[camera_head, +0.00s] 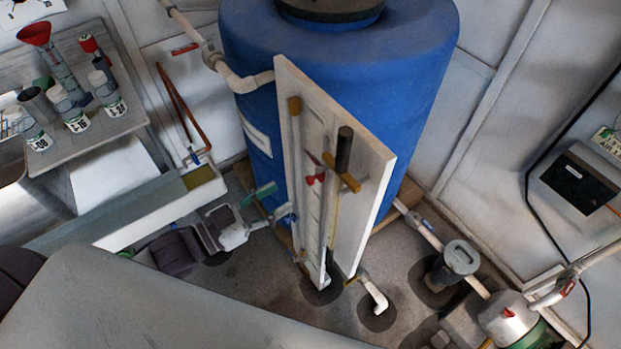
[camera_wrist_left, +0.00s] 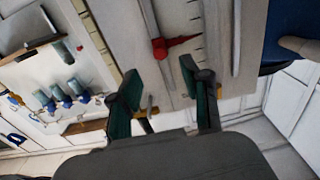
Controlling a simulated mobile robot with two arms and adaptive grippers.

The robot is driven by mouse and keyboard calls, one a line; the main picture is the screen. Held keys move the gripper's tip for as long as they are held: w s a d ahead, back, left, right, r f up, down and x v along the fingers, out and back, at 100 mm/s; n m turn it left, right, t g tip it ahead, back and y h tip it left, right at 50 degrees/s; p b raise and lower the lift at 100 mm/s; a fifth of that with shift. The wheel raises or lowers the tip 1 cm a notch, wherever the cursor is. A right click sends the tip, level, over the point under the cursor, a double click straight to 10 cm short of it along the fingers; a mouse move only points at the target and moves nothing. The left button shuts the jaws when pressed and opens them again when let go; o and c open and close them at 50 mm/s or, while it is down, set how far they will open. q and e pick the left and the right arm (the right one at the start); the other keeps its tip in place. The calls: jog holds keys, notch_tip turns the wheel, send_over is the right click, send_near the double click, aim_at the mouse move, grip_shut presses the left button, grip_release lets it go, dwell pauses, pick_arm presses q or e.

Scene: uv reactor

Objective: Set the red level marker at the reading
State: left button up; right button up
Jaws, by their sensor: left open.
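The red level marker (camera_head: 316,178) sits on the white gauge board (camera_head: 375,165) in front of the blue tank. In the left wrist view the red marker (camera_wrist_left: 160,47) is on a thin vertical rod, its pointer toward a strip of black scale lines (camera_wrist_left: 195,25). My left gripper (camera_head: 271,204) is open and empty, left of the board and slightly below the marker in the head view. In the wrist view its green-padded fingers (camera_wrist_left: 162,80) are spread, with the marker beyond the gap between the tips, apart from both. My right gripper is not in view.
The blue tank (camera_head: 340,70) stands behind the board. A wooden-coloured clip (camera_head: 341,173) and dark tube stand on the board's right side. A trough (camera_head: 200,180) and a bench with bottles (camera_head: 75,120) are at left. Pipes and a dark filter housing (camera_head: 461,258) are at lower right.

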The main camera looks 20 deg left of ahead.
aim_at(307, 181)
pick_arm(q)
jog(key=x, duration=0.7)
jog(key=shift+w+d+p, duration=0.15)
jog(key=shift+w+p, duration=0.1)
jog(key=shift+p, duration=0.05)
jog(key=shift+w+d, duration=0.4)
jog(key=shift+w, duration=0.05)
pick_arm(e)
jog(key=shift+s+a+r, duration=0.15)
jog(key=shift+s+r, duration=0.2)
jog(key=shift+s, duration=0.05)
pick_arm(q)
jog(key=shift+c, duration=0.5)
grip_shut()
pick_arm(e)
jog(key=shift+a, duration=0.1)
